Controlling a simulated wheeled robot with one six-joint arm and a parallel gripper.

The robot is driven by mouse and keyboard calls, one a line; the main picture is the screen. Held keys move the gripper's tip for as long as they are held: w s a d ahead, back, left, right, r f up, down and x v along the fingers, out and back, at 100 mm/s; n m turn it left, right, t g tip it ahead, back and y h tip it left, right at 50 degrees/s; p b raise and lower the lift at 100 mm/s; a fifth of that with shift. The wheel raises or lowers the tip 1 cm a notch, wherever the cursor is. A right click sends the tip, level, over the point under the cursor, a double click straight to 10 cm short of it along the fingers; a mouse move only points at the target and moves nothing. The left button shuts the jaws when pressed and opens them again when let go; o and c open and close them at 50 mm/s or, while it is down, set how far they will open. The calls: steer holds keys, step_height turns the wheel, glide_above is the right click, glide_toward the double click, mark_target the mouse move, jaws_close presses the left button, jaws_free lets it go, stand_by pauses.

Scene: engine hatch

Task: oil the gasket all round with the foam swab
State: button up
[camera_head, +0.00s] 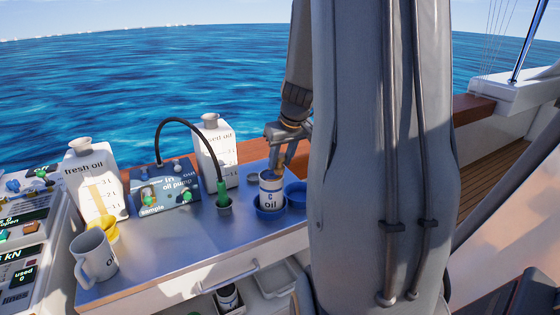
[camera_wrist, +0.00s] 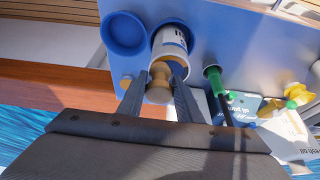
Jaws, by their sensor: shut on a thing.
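My gripper (camera_wrist: 158,92) is shut on a tan, rounded handle (camera_wrist: 160,73), which appears to be the foam swab's. A foam end is not visible. In the head view my gripper (camera_head: 281,160) points down over a white can (camera_head: 270,190) marked "C oil". The can stands upright in a blue holder on the counter and also shows in the wrist view (camera_wrist: 170,44), just beyond the handle. I cannot tell whether the swab touches the can or is inside it. I cannot make out the gasket in either view.
An open blue cup (camera_head: 296,194) stands right of the can. A green nozzle (camera_head: 222,192) on a black hose rests in a small cup to its left. Behind are a blue oil pump (camera_head: 165,187) and white jugs. A grey mug (camera_head: 93,258) stands front left. Mid-counter is clear.

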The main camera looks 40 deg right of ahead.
mark_target(280, 156)
steer(key=shift+r+p, duration=2.65)
steer(key=shift+r, duration=0.8)
steer(key=shift+a, duration=0.1)
steer(key=shift+s+a+f+b, duration=0.1)
steer(key=shift+a+f, duration=0.3)
steer(key=shift+f, duration=0.45)
steer(key=shift+s+a+f+b, duration=0.15)
steer(key=shift+a+f, duration=0.2)
steer(key=shift+f, duration=0.5)
steer(key=shift+s+a+f+b, duration=0.1)
steer(key=shift+a+f, duration=0.3)
steer(key=shift+f, duration=0.45)
